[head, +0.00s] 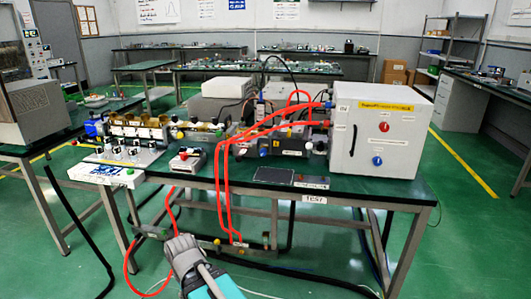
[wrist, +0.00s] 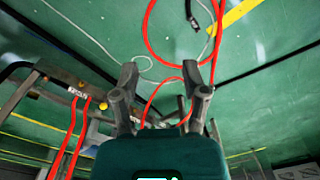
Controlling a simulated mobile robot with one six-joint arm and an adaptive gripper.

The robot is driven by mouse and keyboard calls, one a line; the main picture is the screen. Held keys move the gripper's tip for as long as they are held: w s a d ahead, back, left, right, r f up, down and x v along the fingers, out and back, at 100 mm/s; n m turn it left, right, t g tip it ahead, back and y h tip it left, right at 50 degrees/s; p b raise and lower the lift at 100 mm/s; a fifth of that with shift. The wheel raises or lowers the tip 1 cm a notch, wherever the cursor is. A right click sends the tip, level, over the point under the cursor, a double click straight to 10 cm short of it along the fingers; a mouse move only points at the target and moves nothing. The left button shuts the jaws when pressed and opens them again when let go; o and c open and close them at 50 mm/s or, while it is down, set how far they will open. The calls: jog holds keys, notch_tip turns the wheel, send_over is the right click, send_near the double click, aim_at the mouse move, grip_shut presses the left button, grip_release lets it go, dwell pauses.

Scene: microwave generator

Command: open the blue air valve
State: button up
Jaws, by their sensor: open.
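My gripper (head: 182,246) is low in front of the table, near the lower frame bar with the red hoses. In the wrist view my gripper (wrist: 162,82) is open, its two fingers apart with nothing held; a red hose shows behind the gap. Two blue parts show in the head view: a blue fitting (head: 92,128) at the left end of the table and a round blue knob (head: 377,160) on the white box. I cannot tell which is the air valve. Both are well away from my gripper. No blue valve is clear in the wrist view.
The green table (head: 215,181) carries a white box (head: 365,125), gauges and valves. Red hoses (head: 222,200) hang down to a frame bar (head: 262,250) below it. In the wrist view a yellow knob (wrist: 103,106) sits on the bar left of my fingers. Black hoses cross the floor.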

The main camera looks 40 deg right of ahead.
jog(key=shift+a, duration=0.3)
jog(key=o, duration=0.3)
jog(key=shift+w, duration=0.15)
jog(key=w+d+r+m+t+y, duration=0.2)
jog(key=w+r+m+t, duration=0.3)
jog(key=w, duration=0.6)
jog(key=w+d+r+m+t+y, duration=0.2)
jog(key=w+d+r+m+t, duration=0.25)
jog(key=w, duration=0.55)
jog(key=w+d+r+m+t+h, duration=0.5)
jog(key=w+d+r+m+t, duration=0.15)
jog(key=d+m, duration=0.35)
jog(key=s+d+r+m+g+h, duration=0.1)
jog(key=d+m+h, duration=0.3)
jog(key=d+m, duration=0.2)
jog(key=s+d+m+g+h, duration=0.1)
jog(key=d+m+h, duration=0.3)
jog(key=d, duration=0.6)
jog(key=s+d+r+m+g+h, duration=0.1)
jog(key=d+m+h, duration=0.3)
jog(key=d+m, duration=0.4)
jog(key=shift+s+d+r+g, duration=0.15)
jog(key=shift+s+g, duration=0.1)
jog(key=shift+s, duration=0.2)
jog(key=shift+s+a+r+g, duration=0.15)
jog(key=shift+s+g, duration=0.1)
jog(key=shift+s, duration=0.15)
